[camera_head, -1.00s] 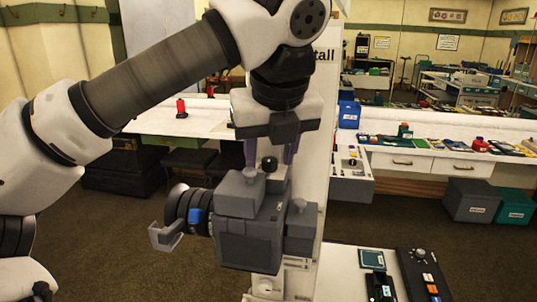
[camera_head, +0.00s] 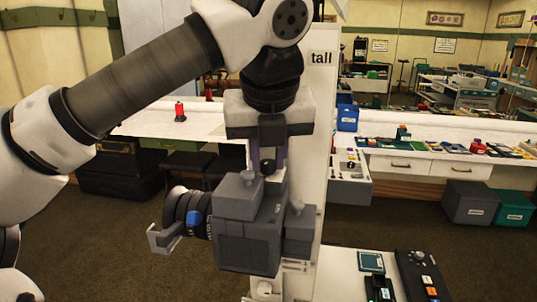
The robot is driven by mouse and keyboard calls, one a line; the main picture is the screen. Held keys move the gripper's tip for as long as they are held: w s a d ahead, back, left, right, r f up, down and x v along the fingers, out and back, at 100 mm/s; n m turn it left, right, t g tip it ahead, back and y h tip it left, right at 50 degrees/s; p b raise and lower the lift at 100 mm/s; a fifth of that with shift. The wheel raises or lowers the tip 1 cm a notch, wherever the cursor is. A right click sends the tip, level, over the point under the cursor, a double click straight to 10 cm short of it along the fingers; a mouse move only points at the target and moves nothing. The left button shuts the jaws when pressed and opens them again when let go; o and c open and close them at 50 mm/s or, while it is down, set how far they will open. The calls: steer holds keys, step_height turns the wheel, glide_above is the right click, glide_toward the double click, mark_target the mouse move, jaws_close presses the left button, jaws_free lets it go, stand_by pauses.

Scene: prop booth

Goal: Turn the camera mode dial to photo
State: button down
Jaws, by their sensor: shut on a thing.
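The grey camera (camera_head: 248,240) stands in the middle of the head view, its lens (camera_head: 185,212) with a blue part pointing left. My gripper (camera_head: 268,166) points straight down over the camera's top. Its fingers are shut on the small dark mode dial (camera_head: 268,169), which they partly hide. The dial's marks and its pointer are too small to read, so I cannot tell which mode it is at. A smaller knob (camera_head: 297,208) sits lower on the right block of the camera.
A tall white panel marked "tall" (camera_head: 322,110) rises close behind the camera. A white control surface with a black panel (camera_head: 417,275) is at lower right. A white counter (camera_head: 430,150) with several small items runs behind. Brown floor shows at left.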

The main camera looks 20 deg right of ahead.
steer(key=m+h, duration=0.1)
steer(key=m, duration=0.1)
steer(key=m+g, duration=0.1)
steer(key=m, duration=0.2)
steer(key=shift+w+a+r+m+h+p, duration=0.1)
steer(key=shift+w+a+m+h+p, duration=0.1)
steer(key=shift+m+h+p, duration=0.15)
steer(key=shift+m+g+h+p, duration=0.5)
steer(key=shift+m+g, duration=0.4)
steer(key=shift+m, duration=1.15)
steer(key=shift+w, duration=0.1)
steer(key=c, duration=1.2)
jaws_free()
steer(key=shift+d, duration=0.1)
steer(key=shift+c, duration=0.2)
steer(key=b+v, duration=0.1)
steer(key=v, duration=1.2)
steer(key=shift+r, duration=0.35)
